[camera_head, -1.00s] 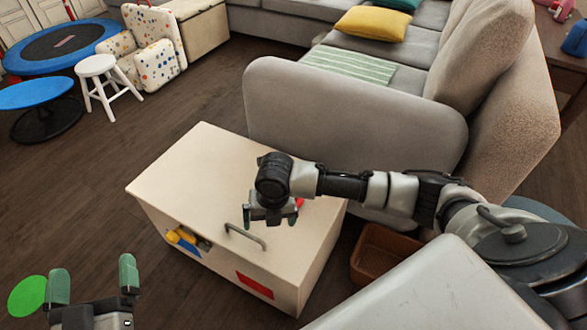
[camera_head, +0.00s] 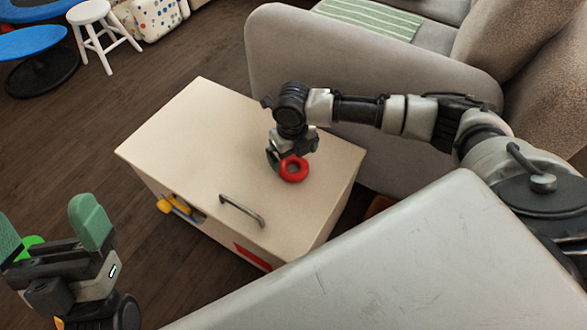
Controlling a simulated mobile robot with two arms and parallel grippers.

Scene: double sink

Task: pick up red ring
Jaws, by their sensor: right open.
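The red ring (camera_head: 293,178) lies on top of the cream box near its right side. My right gripper (camera_head: 288,160) comes in from the right and points down at the ring. Its jaws are open, with one green fingertip close to the ring's left edge. The wrist hides part of the other finger, and I cannot tell whether either finger touches the ring. My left gripper (camera_head: 48,232) is at the lower left, its green fingers wide apart, away from the ring.
The cream box (camera_head: 190,120) has a metal handle (camera_head: 242,210) and yellow pieces (camera_head: 176,206) in a side opening. A grey sofa (camera_head: 350,80) stands close behind it. A green thing (camera_head: 32,244) shows behind my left gripper.

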